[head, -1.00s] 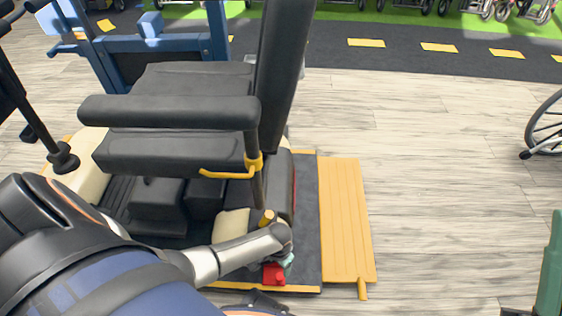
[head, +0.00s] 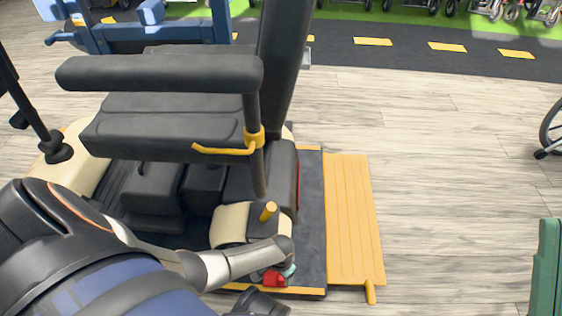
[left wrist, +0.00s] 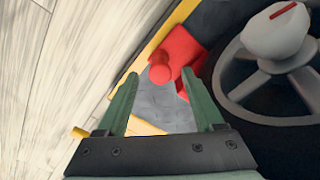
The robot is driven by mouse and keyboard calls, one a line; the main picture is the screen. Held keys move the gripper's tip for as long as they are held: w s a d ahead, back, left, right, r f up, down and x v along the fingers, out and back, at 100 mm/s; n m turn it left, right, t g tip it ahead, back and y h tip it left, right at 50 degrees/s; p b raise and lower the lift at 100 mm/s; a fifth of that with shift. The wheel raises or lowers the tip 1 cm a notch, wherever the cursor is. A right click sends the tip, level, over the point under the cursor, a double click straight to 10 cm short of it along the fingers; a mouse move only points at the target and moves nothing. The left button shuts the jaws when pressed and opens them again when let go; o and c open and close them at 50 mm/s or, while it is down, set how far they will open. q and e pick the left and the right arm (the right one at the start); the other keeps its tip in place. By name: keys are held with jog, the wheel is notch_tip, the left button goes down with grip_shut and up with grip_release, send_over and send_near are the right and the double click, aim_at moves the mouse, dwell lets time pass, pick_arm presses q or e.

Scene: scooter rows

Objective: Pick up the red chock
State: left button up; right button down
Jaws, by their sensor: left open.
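The red chock (head: 273,280) sits on the dark platform by its yellow front edge, beside the scooter's rear wheel. In the left wrist view the red chock (left wrist: 180,58) shows a rounded knob and lies just beyond the fingertips. In the head view my left gripper (head: 288,270) is mostly hidden under my forearm, close to the chock. A green part at the right edge of the head view is too cut off to show my right gripper.
The black scooter seat and armrest (head: 160,73) stand over the platform, near my left arm. A yellow ramp (head: 352,220) lies along the platform's right side. A wheel (left wrist: 268,70) is right of the chock. Open wooden floor (head: 450,190) lies to the right.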

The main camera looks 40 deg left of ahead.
pick_arm(q)
jog(key=shift+f+b, duration=0.4)
jog(key=shift+f, duration=0.45)
jog(key=shift+c, duration=0.3)
grip_shut()
